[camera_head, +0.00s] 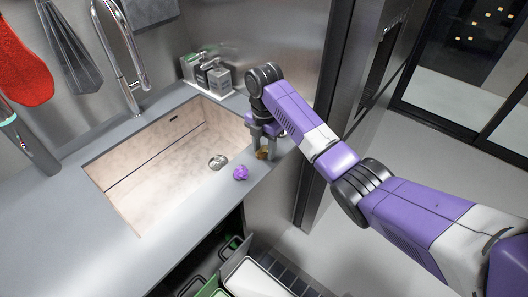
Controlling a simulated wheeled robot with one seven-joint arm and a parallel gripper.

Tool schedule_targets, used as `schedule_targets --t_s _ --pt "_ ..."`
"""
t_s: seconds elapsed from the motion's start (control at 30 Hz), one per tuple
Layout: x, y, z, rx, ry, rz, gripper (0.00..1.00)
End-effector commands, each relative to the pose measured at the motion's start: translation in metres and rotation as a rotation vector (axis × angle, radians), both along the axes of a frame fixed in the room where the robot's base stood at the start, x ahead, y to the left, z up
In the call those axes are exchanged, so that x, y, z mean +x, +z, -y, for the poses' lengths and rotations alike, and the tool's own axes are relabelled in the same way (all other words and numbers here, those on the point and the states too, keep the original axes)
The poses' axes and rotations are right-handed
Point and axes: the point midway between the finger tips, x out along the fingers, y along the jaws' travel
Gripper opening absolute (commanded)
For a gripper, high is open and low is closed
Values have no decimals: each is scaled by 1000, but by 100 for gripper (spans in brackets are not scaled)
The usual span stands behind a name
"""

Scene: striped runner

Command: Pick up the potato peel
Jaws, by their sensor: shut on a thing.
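My gripper (264,150) is at the right end of the grey counter, pointing down, just right of the sink. It is shut on a small brownish-orange piece, the potato peel (262,154), which shows between the fingertips. The peel is low, close to the counter top; I cannot tell whether it touches it. Part of the peel is hidden by the fingers.
A purple crumpled item (240,173) lies on the counter edge left of my gripper. The sink (150,170) is open beside it. Bottles in a caddy (208,76) stand behind. Below the counter is an open drawer with bins (250,278). A tall steel panel rises at right.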

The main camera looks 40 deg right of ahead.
Motion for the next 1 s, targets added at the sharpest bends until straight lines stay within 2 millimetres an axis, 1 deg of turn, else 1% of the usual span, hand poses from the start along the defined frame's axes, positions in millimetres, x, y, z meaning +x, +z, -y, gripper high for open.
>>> schedule_targets --t_s 0.17,0.27,0.37,0.47,0.57,0.7,0.77,0.9,1.0 --pt "0 2 0 0 0 1 3" --pt "1 7 0 -1 0 1 3" --pt "1 16 0 0 0 3 3" --pt "1 30 0 0 0 4 3" --pt "2 49 0 -1 0 4 3" --pt "1 83 1 -4 0 2 3" --pt "0 94 2 -3 0 2 3" --pt "0 123 2 -4 -2 2 3" --pt "1 142 2 -4 -1 3 3"
